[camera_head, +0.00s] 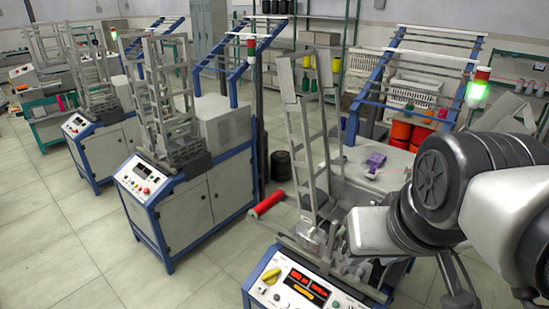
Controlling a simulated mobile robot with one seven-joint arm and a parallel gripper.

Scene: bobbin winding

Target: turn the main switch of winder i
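The nearest winder stands at bottom centre, with a white control panel (307,293) on its front. A yellow rotary switch (271,276) sits at the panel's upper left, beside lit red and orange displays (307,285). The switch looks turned at a slant; its marks are too small to read. I cannot read which winder is labelled i. My arm (440,190) reaches in from the right over the nearest winder, to the right of the panel.
A second winder (183,205) with its own panel (143,178) stands to the left, and a third (92,140) farther back. Tall grey frames rise from the winders. A green lamp (478,92) glows at right. The floor (60,245) at left is clear.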

